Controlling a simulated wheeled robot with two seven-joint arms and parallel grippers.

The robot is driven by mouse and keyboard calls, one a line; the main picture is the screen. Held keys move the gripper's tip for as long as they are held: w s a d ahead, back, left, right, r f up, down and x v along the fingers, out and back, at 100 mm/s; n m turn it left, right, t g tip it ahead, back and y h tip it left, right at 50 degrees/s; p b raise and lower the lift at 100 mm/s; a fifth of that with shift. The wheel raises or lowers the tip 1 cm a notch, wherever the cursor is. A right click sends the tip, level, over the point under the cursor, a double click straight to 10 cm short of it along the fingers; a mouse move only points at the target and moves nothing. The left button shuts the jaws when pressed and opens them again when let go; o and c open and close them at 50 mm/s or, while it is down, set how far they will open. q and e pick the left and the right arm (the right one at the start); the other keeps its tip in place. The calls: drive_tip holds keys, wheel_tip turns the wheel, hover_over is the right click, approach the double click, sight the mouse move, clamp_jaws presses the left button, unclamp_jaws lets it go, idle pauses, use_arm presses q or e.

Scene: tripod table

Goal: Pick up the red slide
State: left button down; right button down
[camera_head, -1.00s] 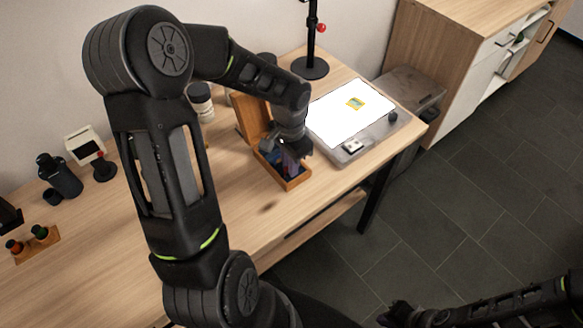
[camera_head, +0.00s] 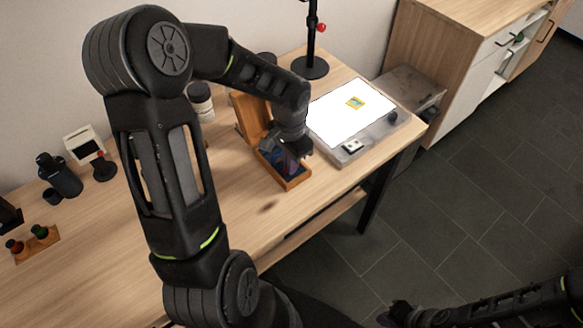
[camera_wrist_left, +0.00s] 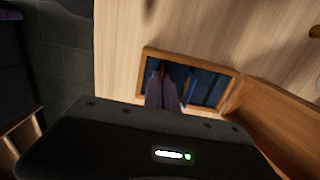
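The red slide shows only as a thin red sliver (camera_wrist_left: 164,70) at my left fingertips in the left wrist view; the fingers hide the rest. It is in an open wooden slide box (camera_head: 297,183) with a dark blue inside. My left gripper (camera_head: 291,166) points down into this box, its two fingers close together around or right beside the red sliver (camera_wrist_left: 163,78). I cannot tell whether they grip it. A blue slide (camera_wrist_left: 189,88) stands just right of the fingers in the left wrist view. My right gripper (camera_head: 396,315) is low in the head view, away from the table.
The box lid (camera_head: 250,115) stands open behind the box. A black stand (camera_head: 311,67) is behind. Bare tabletop (camera_head: 225,185) lies in front and left of the box.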

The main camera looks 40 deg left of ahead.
use_arm(q)
drive_tip(key=shift+r, duration=0.1)
wheel_tip(320, 180, up, 10)
drive_tip(key=shift+f+b, duration=0.1)
drive_tip(key=shift+b, duration=0.2)
idle(0.3)
idle(0.4)
